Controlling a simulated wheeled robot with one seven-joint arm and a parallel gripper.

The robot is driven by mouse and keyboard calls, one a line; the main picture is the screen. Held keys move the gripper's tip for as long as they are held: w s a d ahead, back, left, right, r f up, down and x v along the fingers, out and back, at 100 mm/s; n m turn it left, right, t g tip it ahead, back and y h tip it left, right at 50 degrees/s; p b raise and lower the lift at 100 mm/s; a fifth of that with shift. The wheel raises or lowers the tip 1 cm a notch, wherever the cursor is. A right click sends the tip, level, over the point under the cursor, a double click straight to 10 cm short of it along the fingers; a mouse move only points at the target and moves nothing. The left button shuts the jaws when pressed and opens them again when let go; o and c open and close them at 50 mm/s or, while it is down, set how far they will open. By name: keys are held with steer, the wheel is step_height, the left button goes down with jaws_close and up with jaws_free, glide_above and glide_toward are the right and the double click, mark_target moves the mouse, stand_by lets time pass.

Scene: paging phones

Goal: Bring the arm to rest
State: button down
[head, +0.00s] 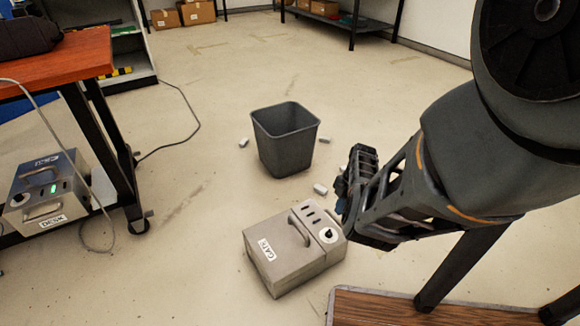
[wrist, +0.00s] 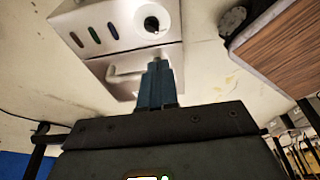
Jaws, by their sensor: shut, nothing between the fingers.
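My gripper (head: 343,196) is at the end of my arm, which reaches in from the right of the head view. In the wrist view its blue-grey fingers (wrist: 158,84) are together with nothing between them. A metal box (head: 288,262) with a handle, dark slots, a round dial and a white label stands on the floor just below and left of my gripper. In the wrist view the box (wrist: 112,32) lies beyond the fingertips; I cannot tell the exact gap.
A dark bin (head: 286,146) stands on the floor, with small white pieces (head: 320,189) around it. A second box labelled DESK (head: 50,190) stands beneath the wooden desk (head: 75,58) at left. A wooden top (head: 385,309) edges the lower right. Open floor lies between.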

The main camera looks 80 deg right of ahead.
steer(key=w+a+f+m+g+h, duration=0.1)
steer(key=w+a+f+h, duration=0.15)
steer(key=a, duration=0.45)
steer(key=w+a+f+m+h, duration=0.2)
steer(key=w+a+h, duration=0.1)
steer(key=a, duration=0.5)
steer(key=w+a+r+m+t+h, duration=0.1)
steer(key=a+r+t, duration=0.3)
steer(key=a+r, duration=0.45)
steer(key=w+a+r+m+t, duration=0.1)
steer(key=w+a+r+t, duration=0.15)
steer(key=a+r, duration=0.6)
steer(key=s+a+r+m+t+y, duration=0.2)
steer(key=a+r+t, duration=0.2)
steer(key=a+r, duration=0.55)
steer(key=s+a+r+m+t+y, duration=0.1)
steer(key=s+a+r+t+y, duration=0.15)
steer(key=a+r, duration=0.75)
steer(key=d+r+p, duration=0.1)
steer(key=r+p, duration=1.1)
steer(key=r, duration=0.1)
steer(key=d+r+p, duration=0.2)
steer(key=r+p, duration=1.1)
steer(key=r, duration=0.1)
steer(key=shift+w+d+t, duration=0.2)
steer(key=shift+d+t, duration=0.1)
steer(key=c, duration=1.8)
jaws_free()
steer(key=shift+c, duration=0.2)
